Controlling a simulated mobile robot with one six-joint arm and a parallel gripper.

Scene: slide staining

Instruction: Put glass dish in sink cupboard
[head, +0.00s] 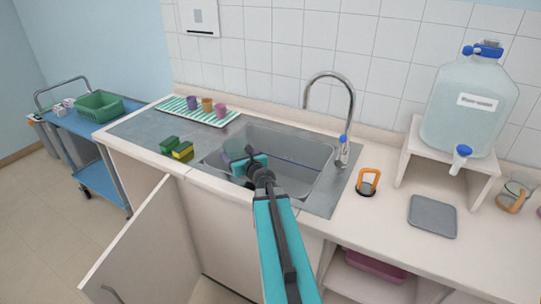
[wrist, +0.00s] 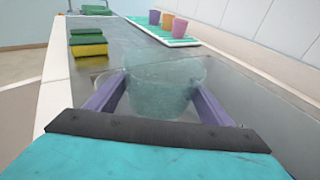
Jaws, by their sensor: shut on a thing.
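The glass dish (wrist: 166,98) is a clear, greenish, cup-shaped vessel, upright between the two purple fingers of my gripper (wrist: 160,86) in the wrist view. My gripper is shut on it. My arm hides part of the cupboard front.
Green-and-yellow sponges (head: 181,150) lie left of the sink. A striped tray (head: 177,109) with coloured cups is behind them. The tap (head: 349,105) stands at the sink's back right. A water container (head: 468,108) stands on a raised shelf at right. A blue trolley (head: 84,122) is at far left.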

